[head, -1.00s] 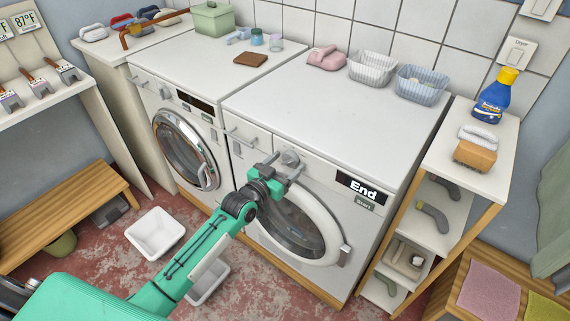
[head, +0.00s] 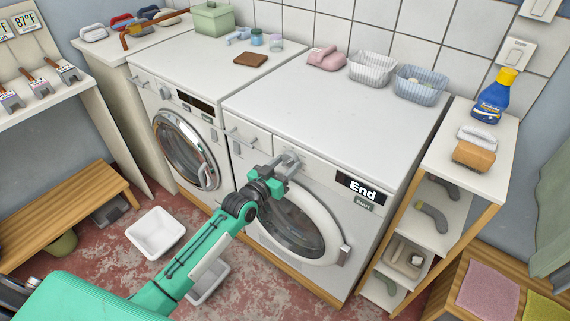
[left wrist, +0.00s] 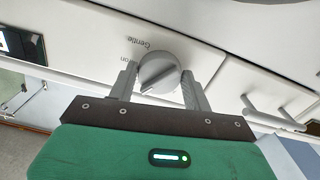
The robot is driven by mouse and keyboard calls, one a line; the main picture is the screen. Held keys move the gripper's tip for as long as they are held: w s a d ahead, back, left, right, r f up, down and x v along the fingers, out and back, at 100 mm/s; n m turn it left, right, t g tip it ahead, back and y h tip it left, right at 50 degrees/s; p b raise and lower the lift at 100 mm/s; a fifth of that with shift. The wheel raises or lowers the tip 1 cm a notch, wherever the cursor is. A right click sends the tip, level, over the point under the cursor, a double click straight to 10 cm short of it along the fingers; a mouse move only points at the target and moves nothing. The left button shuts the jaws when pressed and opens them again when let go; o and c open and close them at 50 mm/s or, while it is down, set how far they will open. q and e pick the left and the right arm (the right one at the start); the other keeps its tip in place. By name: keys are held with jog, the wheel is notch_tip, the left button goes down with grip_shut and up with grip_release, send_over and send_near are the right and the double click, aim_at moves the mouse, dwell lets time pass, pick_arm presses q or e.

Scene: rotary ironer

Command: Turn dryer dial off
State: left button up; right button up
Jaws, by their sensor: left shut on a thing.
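The dryer (head: 330,150) is the white front-loader on the right, with "End" on its display (head: 362,190) and a round glass door (head: 290,225). Its grey dial (left wrist: 158,73) sits on the front panel, with the words "Gentle" and a partly hidden label beside it in the left wrist view. My left gripper (head: 286,164) is at the panel; in the left wrist view its two fingers (left wrist: 160,85) stand on either side of the dial and are shut on it. In the head view the gripper largely hides the dial. My right gripper is not in view.
A washer (head: 180,130) stands left of the dryer. A shelf rack (head: 470,165) with a blue bottle (head: 494,98) stands close on the right. White basins (head: 155,232) sit on the floor. A handle bar (left wrist: 273,112) juts out near the gripper.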

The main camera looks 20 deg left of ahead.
pick_arm(q)
jog(key=shift+r+n, duration=0.1)
jog(key=shift+n, duration=0.7)
jog(key=shift+n+p, duration=0.35)
jog(key=shift+n, duration=2.45)
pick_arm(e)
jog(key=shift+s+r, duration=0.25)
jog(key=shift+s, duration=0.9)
pick_arm(q)
jog(key=o, duration=0.9)
jog(key=shift+o, duration=0.2)
